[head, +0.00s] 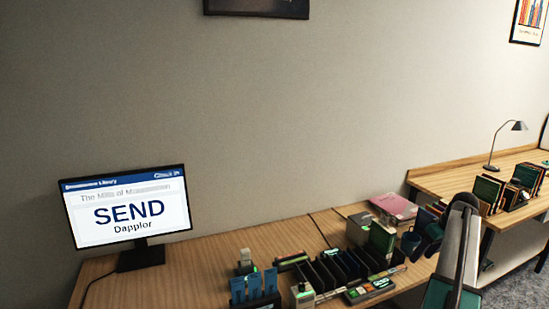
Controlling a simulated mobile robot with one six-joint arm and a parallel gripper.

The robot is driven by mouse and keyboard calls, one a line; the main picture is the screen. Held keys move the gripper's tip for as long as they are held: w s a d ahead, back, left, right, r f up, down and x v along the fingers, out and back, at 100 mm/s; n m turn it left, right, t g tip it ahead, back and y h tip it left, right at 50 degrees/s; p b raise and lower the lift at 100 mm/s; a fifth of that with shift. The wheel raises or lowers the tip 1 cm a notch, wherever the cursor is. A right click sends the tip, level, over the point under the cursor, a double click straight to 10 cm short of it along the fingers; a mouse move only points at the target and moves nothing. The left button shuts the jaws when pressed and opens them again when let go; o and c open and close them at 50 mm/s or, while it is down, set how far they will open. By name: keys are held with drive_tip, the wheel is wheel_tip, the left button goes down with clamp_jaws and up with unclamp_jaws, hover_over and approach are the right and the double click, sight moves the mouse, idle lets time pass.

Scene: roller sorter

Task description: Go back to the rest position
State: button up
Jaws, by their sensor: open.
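My arm rises at the right of the head view, in front of the desk. Its grey link bends at a dark joint. The fingers are small and dark here. My gripper is open, and I see nothing held in it. I cannot tell whether it touches the mug.
A monitor (127,211) reading "SEND Dapplor" stands on the wooden desk (215,262) at left. A side table (455,178) carries books and a lamp (494,150).

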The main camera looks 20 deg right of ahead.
drive_tip(key=w+a+f+g+y+b, duration=0.1)
drive_tip(key=w+a+f+g+b, duration=0.15)
drive_tip(key=a+f, duration=1.15)
drive_tip(key=w+a+f+g+y+b, duration=0.1)
drive_tip(key=w+a+f, duration=0.2)
drive_tip(key=a+f, duration=1)
drive_tip(key=s+a+f+g+b, duration=0.1)
drive_tip(key=s+a+f, duration=0.2)
drive_tip(key=a+f, duration=0.5)
drive_tip(key=s+a+f+g+b, duration=0.1)
drive_tip(key=s+a+f, duration=0.2)
drive_tip(key=a+f, duration=0.5)
drive_tip(key=s+a+f+g+h+b, duration=0.1)
drive_tip(key=s+a+f+g, duration=0.1)
drive_tip(key=s+a+f, duration=0.3)
drive_tip(key=s+a+f+g+h+b, duration=0.2)
drive_tip(key=s+a+f, duration=0.4)
drive_tip(key=s+a, duration=0.7)
drive_tip(key=s, duration=0.4)
drive_tip(key=shift+a+f+n, duration=0.15)
drive_tip(key=shift+a+n, duration=0.15)
drive_tip(key=shift+w, duration=0.1)
